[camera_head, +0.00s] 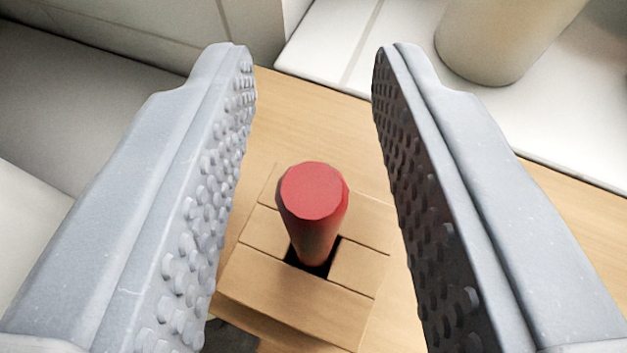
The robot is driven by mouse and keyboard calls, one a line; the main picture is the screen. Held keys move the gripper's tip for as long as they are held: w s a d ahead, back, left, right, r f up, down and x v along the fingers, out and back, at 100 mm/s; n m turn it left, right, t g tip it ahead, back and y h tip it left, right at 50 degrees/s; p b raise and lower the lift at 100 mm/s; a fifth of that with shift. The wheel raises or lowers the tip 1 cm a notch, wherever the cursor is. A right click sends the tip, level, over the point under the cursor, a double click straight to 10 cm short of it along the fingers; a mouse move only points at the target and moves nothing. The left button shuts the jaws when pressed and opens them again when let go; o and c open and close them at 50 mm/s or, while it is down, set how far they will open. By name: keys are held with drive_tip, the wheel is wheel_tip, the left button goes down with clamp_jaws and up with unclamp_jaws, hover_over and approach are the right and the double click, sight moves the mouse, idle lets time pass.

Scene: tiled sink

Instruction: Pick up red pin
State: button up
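A red pin (314,205) stands roughly upright in a dark square hole in the top of a wooden block (300,299). The block is made of several fitted pieces. My gripper (312,60) is open, with one grey studded finger to the left of the pin and one to the right. There is a clear gap between the pin and each finger, and neither touches it. The lower end of the pin is hidden inside the hole.
The block sits on a light wooden surface (310,115). White tiles (335,45) lie beyond it, with a beige cylindrical container (500,40) at the upper right. A pale wall or ledge (70,110) is at the left.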

clamp_jaws()
drive_tip(key=shift+r, duration=0.6)
drive_tip(key=shift+s+d+r, duration=0.1)
drive_tip(key=shift+s+r, duration=0.2)
drive_tip(key=shift+r, duration=0.35)
drive_tip(key=shift+s+r, duration=0.25)
drive_tip(key=shift+r, duration=0.35)
drive_tip(key=s+d+r+b, duration=0.1)
drive_tip(key=s+d, duration=0.2)
drive_tip(key=s, duration=1.1)
drive_tip(key=shift+s+r, duration=0.15)
drive_tip(key=shift+s, duration=0.15)
